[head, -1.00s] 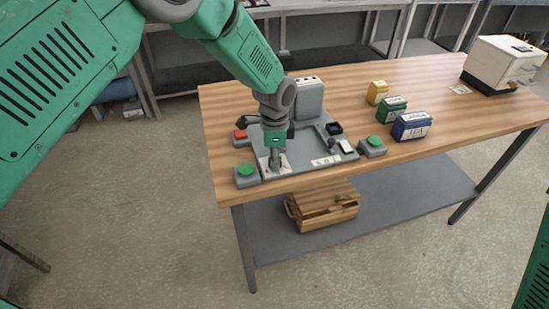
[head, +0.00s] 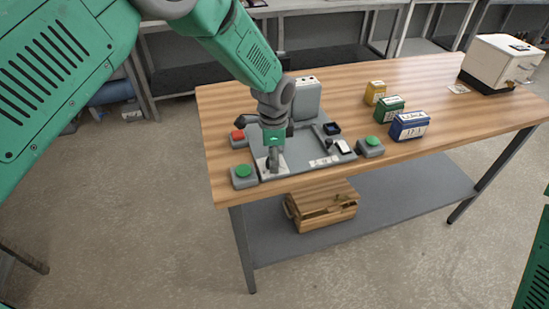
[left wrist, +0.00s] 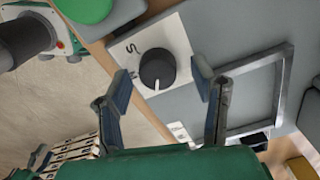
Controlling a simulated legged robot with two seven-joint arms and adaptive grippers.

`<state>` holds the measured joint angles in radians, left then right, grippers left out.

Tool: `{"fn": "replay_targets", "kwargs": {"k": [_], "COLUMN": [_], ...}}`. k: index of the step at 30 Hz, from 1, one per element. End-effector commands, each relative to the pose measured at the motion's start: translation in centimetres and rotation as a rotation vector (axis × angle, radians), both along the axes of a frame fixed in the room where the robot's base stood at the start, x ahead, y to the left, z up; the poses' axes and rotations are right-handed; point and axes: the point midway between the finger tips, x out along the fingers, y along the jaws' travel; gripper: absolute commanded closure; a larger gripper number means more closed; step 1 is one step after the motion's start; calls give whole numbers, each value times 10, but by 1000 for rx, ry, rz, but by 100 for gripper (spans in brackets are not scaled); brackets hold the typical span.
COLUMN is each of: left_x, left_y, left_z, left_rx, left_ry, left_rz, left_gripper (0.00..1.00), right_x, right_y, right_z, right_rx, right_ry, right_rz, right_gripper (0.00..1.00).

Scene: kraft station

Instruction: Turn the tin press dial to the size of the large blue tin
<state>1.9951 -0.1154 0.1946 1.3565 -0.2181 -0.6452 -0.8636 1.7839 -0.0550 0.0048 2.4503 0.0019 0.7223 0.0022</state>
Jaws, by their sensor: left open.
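The dial (left wrist: 157,70) is a round black knob with a white pointer mark, on a white plate (left wrist: 178,40) of the grey tin press (head: 308,148). In the left wrist view the pointer faces the bottom of the picture. An S shows on the plate; another letter beside the left finger is partly hidden. My left gripper (left wrist: 160,82) is open, its fingers on either side of the knob, without clear contact. In the head view the left gripper (head: 273,160) points down over the plate and hides the dial. The large blue tin (head: 410,127) stands right of the press.
A green tin (head: 389,110) and a yellow tin (head: 375,94) stand behind the blue one. Green buttons (head: 243,171) (head: 371,142) and a red button (head: 238,135) surround the press. A white machine (head: 500,62) stands at the far right. The table's middle right is clear.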

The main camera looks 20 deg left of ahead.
Motion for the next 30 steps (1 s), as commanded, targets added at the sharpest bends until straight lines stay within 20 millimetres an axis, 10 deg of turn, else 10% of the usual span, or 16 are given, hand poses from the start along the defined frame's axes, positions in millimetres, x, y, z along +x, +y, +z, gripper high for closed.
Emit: {"fn": "replay_targets", "kwargs": {"k": [15, 30], "left_x": [3, 3], "left_y": [-1, -2], "left_z": [96, 113], "left_rx": [-1, -1], "left_ry": [-1, 2], "left_rz": [1, 0], "left_gripper": [48, 48], "right_x": [1, 3], "right_y": [0, 0], "right_z": [0, -1], "right_rx": [0, 0], "right_ry": [-1, 2], "right_rz": [0, 0], "right_gripper": [60, 60]}}
